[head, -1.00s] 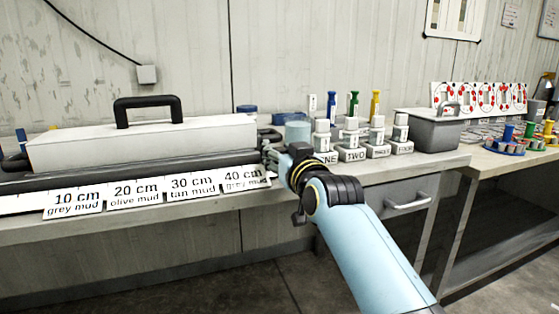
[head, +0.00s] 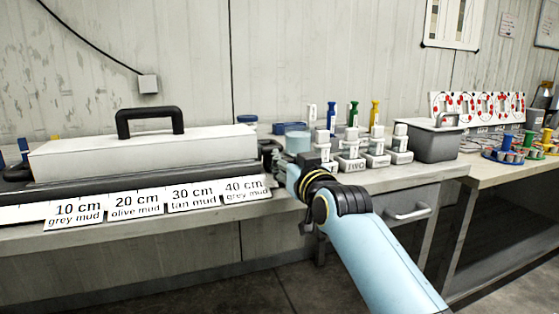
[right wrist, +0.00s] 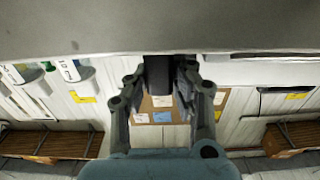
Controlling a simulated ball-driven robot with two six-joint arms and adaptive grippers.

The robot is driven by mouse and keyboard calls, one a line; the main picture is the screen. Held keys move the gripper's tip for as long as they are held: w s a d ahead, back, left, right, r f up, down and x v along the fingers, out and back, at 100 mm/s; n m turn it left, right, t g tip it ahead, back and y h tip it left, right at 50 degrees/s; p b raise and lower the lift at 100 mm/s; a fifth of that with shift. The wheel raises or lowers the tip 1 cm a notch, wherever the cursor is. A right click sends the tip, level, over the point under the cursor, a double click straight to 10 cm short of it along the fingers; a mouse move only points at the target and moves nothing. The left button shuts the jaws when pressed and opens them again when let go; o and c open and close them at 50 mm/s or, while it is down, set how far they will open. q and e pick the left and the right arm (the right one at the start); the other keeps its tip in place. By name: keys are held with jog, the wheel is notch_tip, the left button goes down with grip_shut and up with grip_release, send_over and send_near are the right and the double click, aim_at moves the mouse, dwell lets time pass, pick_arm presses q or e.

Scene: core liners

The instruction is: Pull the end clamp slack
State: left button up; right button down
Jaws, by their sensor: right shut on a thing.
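The long core liner (head: 215,172) lies along the bench under a white box-shaped cover (head: 90,155) with a black handle. The end clamp (head: 268,148) is a dark piece at the liner's right end, partly hidden by my right gripper (head: 277,163). In the right wrist view, my right gripper (right wrist: 160,82) is shut on a dark upright bar (right wrist: 158,72), which looks like part of the end clamp. How slack the clamp is cannot be told. My left gripper is not in view.
Length cards (head: 136,204) stand along the bench front. Right of my gripper are several white labelled blocks (head: 375,155), syringe-like tubes with coloured tops (head: 353,113) and a grey bin (head: 430,140). A blue-grey cylinder (head: 298,140) stands close behind the gripper.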

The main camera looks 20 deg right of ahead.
jog(key=shift+d+r, duration=0.1)
jog(key=shift+d, duration=0.85)
jog(key=c, duration=1.4)
grip_release()
jog(key=shift+d, duration=0.2)
jog(key=s, duration=1.2)
jog(key=shift+d, duration=0.15)
